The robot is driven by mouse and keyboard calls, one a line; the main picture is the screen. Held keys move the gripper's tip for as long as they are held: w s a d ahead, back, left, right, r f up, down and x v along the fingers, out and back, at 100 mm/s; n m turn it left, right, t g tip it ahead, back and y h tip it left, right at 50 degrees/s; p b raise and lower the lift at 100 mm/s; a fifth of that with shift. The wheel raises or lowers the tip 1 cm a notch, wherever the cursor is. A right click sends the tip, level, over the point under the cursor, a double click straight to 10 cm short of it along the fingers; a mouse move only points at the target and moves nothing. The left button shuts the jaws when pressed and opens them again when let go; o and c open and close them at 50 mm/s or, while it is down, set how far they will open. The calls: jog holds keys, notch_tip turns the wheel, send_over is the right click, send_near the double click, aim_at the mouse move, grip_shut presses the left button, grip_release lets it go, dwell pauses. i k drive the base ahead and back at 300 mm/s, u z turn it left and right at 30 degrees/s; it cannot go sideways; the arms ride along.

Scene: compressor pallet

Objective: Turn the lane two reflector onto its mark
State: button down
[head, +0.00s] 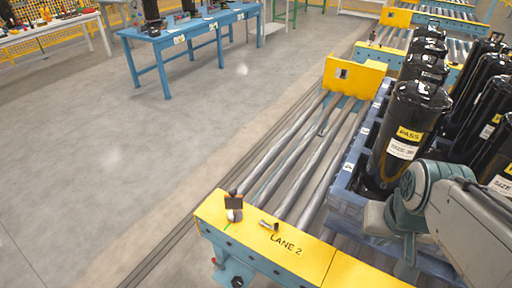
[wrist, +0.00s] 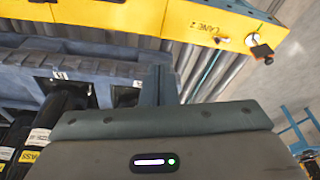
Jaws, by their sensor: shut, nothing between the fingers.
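The lane two reflector (head: 233,202) is a small dark square plate with orange at its top, standing on the yellow end plate (head: 290,245) marked LANE 2. A short green line (head: 227,226) shows on the plate by its foot. In the wrist view the reflector (wrist: 262,51) is at the upper right, on the yellow beam. My gripper (wrist: 158,78) is shut and empty, pointing toward the rollers and pallet edge, well apart from the reflector. In the head view my arm is at the lower right and the fingertips cannot be made out.
A small metal cylinder (head: 269,226) lies on the plate just right of the reflector. Rollers (head: 300,160) run back to a yellow upright plate (head: 354,77). A blue pallet (head: 346,205) with black compressors (head: 405,130) stands on the right. The floor at left is clear.

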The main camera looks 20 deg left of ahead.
aim_at(232, 201)
jog(key=z, duration=0.05)
jog(key=k, duration=0.6)
jog(key=u, duration=1.05)
jog(key=i, duration=1.2)
jog(key=z, duration=0.1)
